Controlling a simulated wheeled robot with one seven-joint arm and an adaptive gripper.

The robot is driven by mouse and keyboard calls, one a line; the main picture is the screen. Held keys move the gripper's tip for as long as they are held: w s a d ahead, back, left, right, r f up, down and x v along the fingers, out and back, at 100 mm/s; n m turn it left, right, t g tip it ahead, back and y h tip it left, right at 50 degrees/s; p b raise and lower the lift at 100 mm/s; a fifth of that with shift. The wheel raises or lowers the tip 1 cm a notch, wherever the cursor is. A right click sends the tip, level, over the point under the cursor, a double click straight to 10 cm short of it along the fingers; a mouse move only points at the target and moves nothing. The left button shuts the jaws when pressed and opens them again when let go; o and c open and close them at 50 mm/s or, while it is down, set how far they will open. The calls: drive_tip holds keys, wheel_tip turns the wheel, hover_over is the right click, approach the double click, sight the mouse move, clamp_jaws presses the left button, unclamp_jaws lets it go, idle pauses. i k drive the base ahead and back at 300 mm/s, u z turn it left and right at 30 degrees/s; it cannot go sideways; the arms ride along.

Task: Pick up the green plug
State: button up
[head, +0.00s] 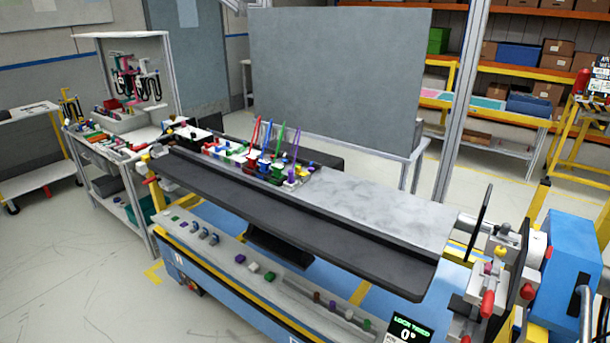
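Several small coloured pieces sit along the pale front ledge (300,288) of the workbench. One green piece (270,276) is near the ledge's middle beside a white one, and another green piece (367,325) is near its right end. A green cable (277,142) stands up from a cluster of coloured connectors on the dashboard module (370,192). They are too small to tell which is the green plug. My gripper is not in view.
A long dark panel (290,218) runs across the module's front. Clamps with red handles (487,303) and a blue machine (580,265) stand at the right. A cluttered side table (110,195) stands at the left. A large grey board (340,75) rises behind. Floor is open at front left.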

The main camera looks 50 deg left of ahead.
sight(277, 169)
drive_tip(key=k, duration=1.2)
drive_tip(key=u, duration=1.65)
drive_tip(key=i, duration=0.45)
drive_tip(key=u, duration=0.05)
